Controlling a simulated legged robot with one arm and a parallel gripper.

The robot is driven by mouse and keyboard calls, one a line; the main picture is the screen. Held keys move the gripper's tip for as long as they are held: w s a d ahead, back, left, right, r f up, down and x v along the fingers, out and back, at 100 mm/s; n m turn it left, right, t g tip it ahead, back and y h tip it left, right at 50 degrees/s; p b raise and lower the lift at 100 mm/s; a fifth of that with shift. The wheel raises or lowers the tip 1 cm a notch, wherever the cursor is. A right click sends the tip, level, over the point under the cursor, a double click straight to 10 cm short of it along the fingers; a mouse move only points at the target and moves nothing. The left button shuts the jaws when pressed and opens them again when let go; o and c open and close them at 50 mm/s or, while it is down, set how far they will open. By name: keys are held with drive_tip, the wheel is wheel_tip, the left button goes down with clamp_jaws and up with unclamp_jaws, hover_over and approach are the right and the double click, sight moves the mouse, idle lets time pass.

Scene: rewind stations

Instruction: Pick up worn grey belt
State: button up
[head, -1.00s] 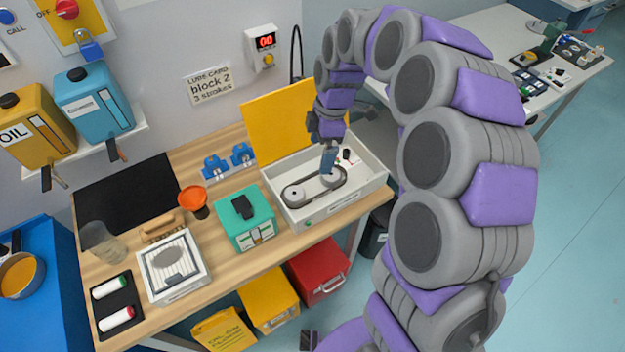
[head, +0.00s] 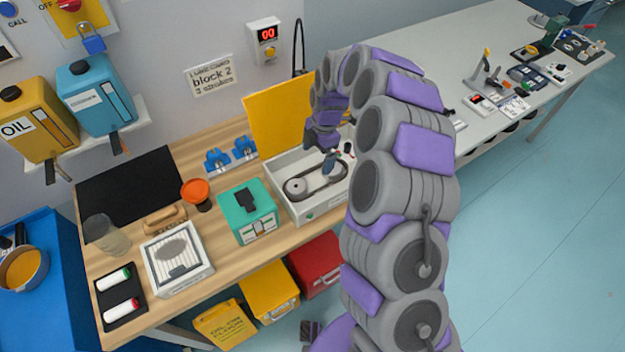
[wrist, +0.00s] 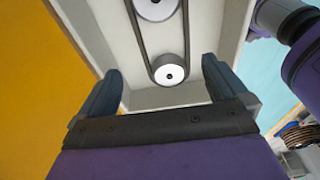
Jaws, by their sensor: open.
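The worn grey belt (head: 313,196) runs as a dark loop around two pulleys inside an open white box (head: 314,213) on the bench. In the wrist view the belt (wrist: 141,45) passes around a white-faced pulley (wrist: 169,74) and another pulley (wrist: 156,8) at the top edge. My gripper (head: 329,163) is over the box at its back right side. In the wrist view my gripper (wrist: 161,85) is open, its fingers apart on either side of the near pulley, with nothing held. Whether the fingers touch the belt cannot be told. My arm hides the right side of the box.
The box's yellow lid (head: 280,115) stands open behind it. A teal box (head: 246,212) stands to its left, and blue clips (head: 231,155) lie behind that. A red bin (head: 316,264) and a yellow bin (head: 269,290) are below the bench. Free floor lies at the right.

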sight(315, 180)
drive_tip(key=f, duration=0.2)
drive_tip(key=d+f, duration=0.1)
drive_tip(key=f, duration=0.1)
drive_tip(key=shift+s+d, duration=0.15)
drive_tip(key=f, duration=0.1)
drive_tip(key=a+f+b, duration=0.1)
drive_tip(key=f, duration=0.1)
drive_tip(key=a+f, duration=0.1)
drive_tip(key=f, duration=0.1)
drive_tip(key=shift+s, duration=0.2)
drive_tip(key=shift+d, duration=0.4)
drive_tip(key=shift+d+r, duration=0.1)
drive_tip(key=shift+d, duration=0.2)
drive_tip(key=shift+c, duration=1)
drive_tip(key=shift+a, duration=0.4)
drive_tip(key=c, duration=0.6)
